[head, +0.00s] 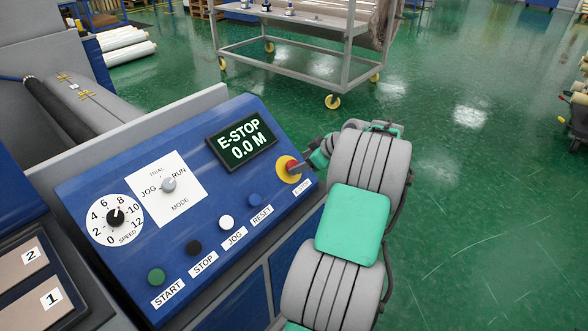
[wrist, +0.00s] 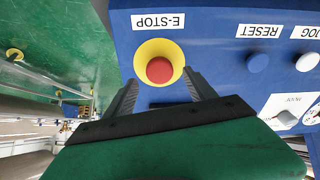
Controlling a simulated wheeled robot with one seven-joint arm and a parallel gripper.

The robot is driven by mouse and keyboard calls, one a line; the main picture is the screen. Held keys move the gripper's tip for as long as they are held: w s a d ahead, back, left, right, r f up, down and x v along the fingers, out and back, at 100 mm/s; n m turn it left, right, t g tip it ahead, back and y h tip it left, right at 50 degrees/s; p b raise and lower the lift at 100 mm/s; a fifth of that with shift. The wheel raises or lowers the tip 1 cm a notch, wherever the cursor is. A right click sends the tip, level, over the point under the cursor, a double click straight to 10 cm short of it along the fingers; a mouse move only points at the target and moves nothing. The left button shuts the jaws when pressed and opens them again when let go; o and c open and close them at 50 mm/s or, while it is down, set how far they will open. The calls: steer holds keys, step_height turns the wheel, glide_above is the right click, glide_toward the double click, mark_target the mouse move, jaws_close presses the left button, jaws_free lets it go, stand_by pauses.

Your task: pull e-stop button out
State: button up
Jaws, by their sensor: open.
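The e-stop button is a red knob on a yellow ring (head: 288,168) at the right end of the blue control panel (head: 130,240). In the wrist view the red button (wrist: 159,70) is seen face on, just beyond the fingertips. My gripper (wrist: 160,85) is open, with one dark finger on each side of the lower part of the yellow ring. I cannot tell whether the fingers touch the ring. In the head view my gripper (head: 306,167) is at the button's right side, partly hidden by my arm. The display (head: 241,139) reads "E-STOP 0.0 M".
The reset button (head: 254,201), jog button (head: 226,222), stop button (head: 194,247) and start button (head: 156,277) lie in a row left of the e-stop. The mode switch (head: 168,185) and speed dial (head: 115,217) are farther left. A metal cart (head: 300,68) stands behind on open green floor.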

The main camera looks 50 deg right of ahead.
mark_target(294, 165)
steer(key=x, duration=0.5)
steer(key=shift+c, duration=0.4)
jaws_close()
stand_by(0.4)
